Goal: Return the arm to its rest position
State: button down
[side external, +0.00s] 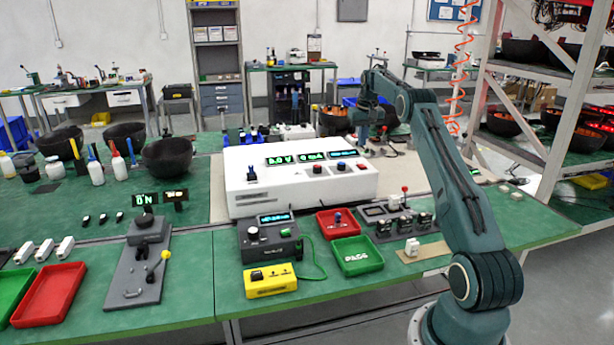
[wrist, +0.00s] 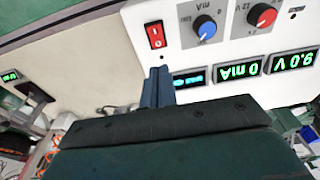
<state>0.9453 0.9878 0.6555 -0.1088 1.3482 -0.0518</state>
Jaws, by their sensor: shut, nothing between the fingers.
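My gripper shows in the wrist view (wrist: 158,85) with its two fingers pressed together and nothing between them. In the side view, my arm reaches up and back from the lower right. Its wrist end hangs over the far right side of the white power supply (side external: 300,198), apart from the bench tools in front. In the wrist view, the power supply panel appears upside down, with a red switch (wrist: 155,35), a blue knob (wrist: 205,27), a red knob (wrist: 262,16) and green displays reading 9.0 V and 0 mA.
A green PASS tray (side external: 356,256), a red tray (side external: 337,223), a yellow box (side external: 270,280) and a dark meter (side external: 270,237) stand in front of the power supply. A grey lever fixture (side external: 135,270) is at left. A metal rack (side external: 570,130) with dark bowls stands at right.

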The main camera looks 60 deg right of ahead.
jog(key=shift+r, duration=0.1)
dwell(0.3)
jog(key=w+a+r+n+t, duration=0.1)
jog(key=w+a+r, duration=0.1)
jog(key=a+r, duration=0.4)
jog(key=w+a+r+n, duration=0.1)
jog(key=w+a+r, duration=0.25)
jog(key=a, duration=0.45)
jog(key=s+a+r+n+t, duration=0.15)
jog(key=a+r, duration=0.25)
jog(key=a, duration=0.5)
jog(key=s+a+r+n+g, duration=0.1)
jog(key=s+a+r, duration=0.15)
jog(key=a, duration=0.55)
jog(key=s+a+r+n+t, duration=0.1)
jog(key=s+a+n+t, duration=0.1)
jog(key=s+a, duration=1)
jog(key=s+a+f+n+y, duration=0.1)
jog(key=s+a+f+n, duration=0.1)
jog(key=s+a+f, duration=0.5)
jog(key=s+a+t, duration=0.1)
jog(key=s+a, duration=0.2)
jog(key=s, duration=0.1)
jog(key=shift+s+a+f, duration=0.15)
jog(key=shift+s+f, duration=0.05)
jog(key=shift+s, duration=0.1)
jog(key=shift+n, duration=0.25)
